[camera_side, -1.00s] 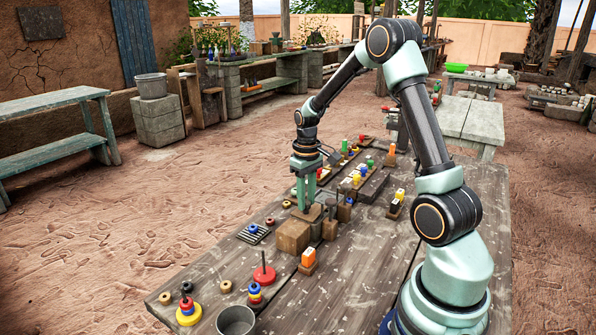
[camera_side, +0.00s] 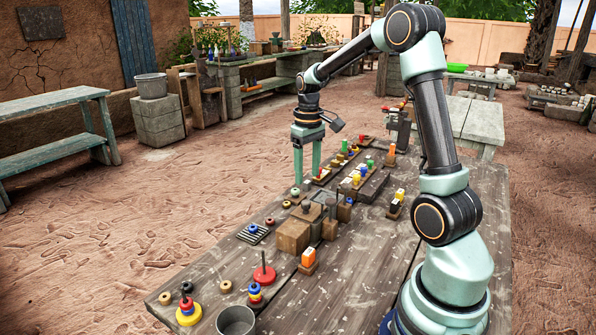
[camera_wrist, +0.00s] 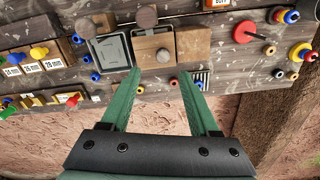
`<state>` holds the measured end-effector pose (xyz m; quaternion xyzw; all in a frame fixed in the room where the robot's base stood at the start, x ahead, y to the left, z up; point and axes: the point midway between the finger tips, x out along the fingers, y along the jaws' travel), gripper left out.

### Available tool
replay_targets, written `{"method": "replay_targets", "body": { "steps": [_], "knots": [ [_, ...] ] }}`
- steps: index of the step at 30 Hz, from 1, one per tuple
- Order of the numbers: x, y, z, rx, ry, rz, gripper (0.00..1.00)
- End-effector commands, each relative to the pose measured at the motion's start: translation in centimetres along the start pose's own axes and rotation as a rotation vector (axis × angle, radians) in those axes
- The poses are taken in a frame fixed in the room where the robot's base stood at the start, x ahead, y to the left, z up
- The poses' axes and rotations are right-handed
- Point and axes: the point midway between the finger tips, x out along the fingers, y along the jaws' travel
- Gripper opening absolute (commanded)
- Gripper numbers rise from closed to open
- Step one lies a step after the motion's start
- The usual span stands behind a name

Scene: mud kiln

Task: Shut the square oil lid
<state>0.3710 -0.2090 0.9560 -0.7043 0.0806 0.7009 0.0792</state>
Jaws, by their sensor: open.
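My gripper (camera_side: 307,180) is open and empty, above and behind the wooden lid. The wrist view shows its two fingers (camera_wrist: 161,74) spread apart with nothing between them.
Orange block (camera_side: 309,257), red disc on a peg (camera_side: 264,275), stacked rings (camera_side: 188,311) and a metal cup (camera_side: 236,320) stand at the near end. Labelled blocks with coloured pegs (camera_side: 358,178) crowd the far side. Bare planks lie at the right.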

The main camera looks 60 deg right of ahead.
Motion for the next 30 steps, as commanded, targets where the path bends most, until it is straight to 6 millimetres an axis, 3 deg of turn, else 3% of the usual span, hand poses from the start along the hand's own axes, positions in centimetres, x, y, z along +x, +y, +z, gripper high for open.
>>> {"method": "replay_targets", "body": {
  "steps": [3, 9, 22, 26, 30],
  "knots": [
    [-2.1, 0.1, -0.1, 0.001, 0.005, 0.002, 0.62],
    [-4.0, 0.1, -0.1, 0.001, 0.003, 0.001, 0.62],
    [-4.5, -0.2, 0.0, -0.001, 0.005, 0.001, 0.62],
    [-5.5, -1.9, 0.5, -0.020, 0.040, 0.010, 0.62],
    [-7.4, -5.6, 2.0, -0.058, 0.115, 0.022, 0.62]
  ]
}}
